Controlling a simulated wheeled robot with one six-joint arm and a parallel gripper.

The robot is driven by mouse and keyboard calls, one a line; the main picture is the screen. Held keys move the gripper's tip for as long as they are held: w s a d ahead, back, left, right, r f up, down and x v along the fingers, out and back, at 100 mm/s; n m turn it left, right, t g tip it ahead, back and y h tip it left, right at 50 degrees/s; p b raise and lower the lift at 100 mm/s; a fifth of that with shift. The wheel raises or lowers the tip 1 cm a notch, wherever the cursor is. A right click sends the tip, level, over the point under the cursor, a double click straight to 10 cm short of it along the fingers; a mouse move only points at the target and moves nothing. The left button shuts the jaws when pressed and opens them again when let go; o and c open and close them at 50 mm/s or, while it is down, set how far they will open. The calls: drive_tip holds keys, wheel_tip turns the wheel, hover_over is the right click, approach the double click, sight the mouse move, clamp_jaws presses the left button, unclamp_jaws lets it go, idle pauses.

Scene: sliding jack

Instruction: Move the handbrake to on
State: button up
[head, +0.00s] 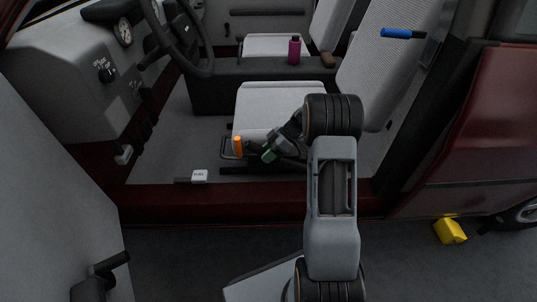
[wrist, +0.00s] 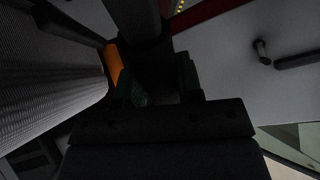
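An upright lever with an orange grip (head: 238,146), which looks like the handbrake though I see no label saying so, stands beside the front seat's cushion. My gripper (head: 268,155), with green fingertips, is low beside the seat, just right of the orange grip and apart from it. In the wrist view the orange grip (wrist: 113,65) shows left of my gripper (wrist: 164,84), outside the fingers. The fingers stand apart with a dark gap between them. I cannot make out anything held in that gap. The lever's base is hidden.
The front seat cushion (head: 280,105) is close behind my gripper. A white fuel-marked lever (head: 199,175) is on the floor near the red door sill (head: 230,205). A blue handle (head: 396,33) is by the seat back.

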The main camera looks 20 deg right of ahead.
drive_tip(key=o, duration=0.4)
drive_tip(key=shift+d, duration=0.1)
drive_tip(key=p+v, duration=0.4)
drive_tip(key=v, duration=0.9)
drive_tip(key=shift+d+r, duration=0.25)
drive_tip(key=s+a+r+m+h+p, duration=0.1)
drive_tip(key=s+a+r+m+p, duration=0.15)
drive_tip(key=r+p, duration=0.4)
drive_tip(key=s+a+r+m+h+p, duration=0.15)
drive_tip(key=a+r+p, duration=0.25)
drive_tip(key=r, duration=0.5)
drive_tip(key=s+a+r+m+t+h+p, duration=0.1)
drive_tip(key=s+a+r+m+h+p, duration=0.1)
drive_tip(key=s+r+p, duration=0.4)
drive_tip(key=s+a+r+m+t+h+p, duration=0.1)
drive_tip(key=s+a+r+m+h+p, duration=0.2)
drive_tip(key=s+a+r+m+p, duration=0.2)
drive_tip(key=s+a+r+m+t+h+p, duration=0.1)
drive_tip(key=s+a+r+m+h+p, duration=0.1)
drive_tip(key=s+r+p, duration=0.4)
drive_tip(key=shift+s+a+r+m+t+p, duration=0.1)
drive_tip(key=shift+a+r+m+p, duration=0.2)
drive_tip(key=shift+r+p, duration=0.8)
drive_tip(key=shift+s+a+r+m+t+p, duration=0.1)
drive_tip(key=shift+a+r+m+p, duration=0.35)
drive_tip(key=shift+r, duration=1.15)
drive_tip(key=shift+s+a+r+m+t+p, duration=0.1)
drive_tip(key=shift+a+r+p, duration=0.05)
drive_tip(key=shift+r+p, duration=1.05)
